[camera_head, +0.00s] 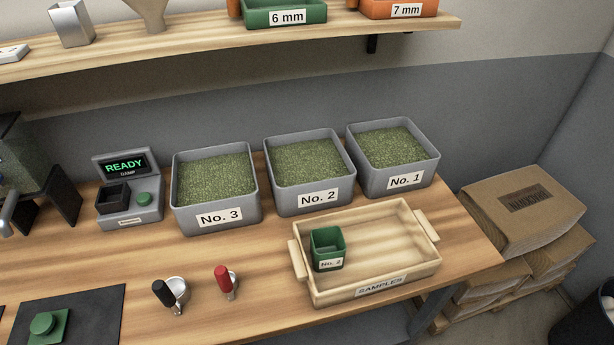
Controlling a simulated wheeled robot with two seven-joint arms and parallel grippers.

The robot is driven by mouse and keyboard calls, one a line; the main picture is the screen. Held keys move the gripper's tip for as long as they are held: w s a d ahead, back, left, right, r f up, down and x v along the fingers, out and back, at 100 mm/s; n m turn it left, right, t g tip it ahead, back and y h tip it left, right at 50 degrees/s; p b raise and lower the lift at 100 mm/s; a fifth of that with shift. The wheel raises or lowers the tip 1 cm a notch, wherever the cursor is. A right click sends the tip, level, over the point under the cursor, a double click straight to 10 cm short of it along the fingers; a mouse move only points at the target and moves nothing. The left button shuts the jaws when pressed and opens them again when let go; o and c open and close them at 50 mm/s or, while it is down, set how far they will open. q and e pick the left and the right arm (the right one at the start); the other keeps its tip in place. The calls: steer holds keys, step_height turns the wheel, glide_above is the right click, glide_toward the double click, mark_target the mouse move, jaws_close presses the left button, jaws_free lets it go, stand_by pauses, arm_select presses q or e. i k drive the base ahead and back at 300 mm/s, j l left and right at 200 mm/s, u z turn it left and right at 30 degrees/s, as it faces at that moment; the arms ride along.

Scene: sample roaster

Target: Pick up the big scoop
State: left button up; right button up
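Two metal scoops lie on the wooden bench near its front edge, left of the wooden tray. The larger-looking scoop (178,291) has a round metal bowl and a black handle that points up and left. The smaller-looking scoop (229,286) has a red handle and stands a short way to its right, apart from it. Both scoops are unobstructed. Neither of my grippers is in view.
Grey bins No. 3 (214,218), No. 2 (313,198) and No. 1 (405,181) of green beans stand behind. A wooden SAMPLES tray (381,289) holds a green No. 2 cup (327,249). A READY device (127,188) and dark mat (90,318) are left. A shelf (200,47) hangs above.

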mark_target(174, 293)
steer(key=u, duration=0.35)
steer(key=j+u, duration=0.15)
steer(key=u, duration=0.5)
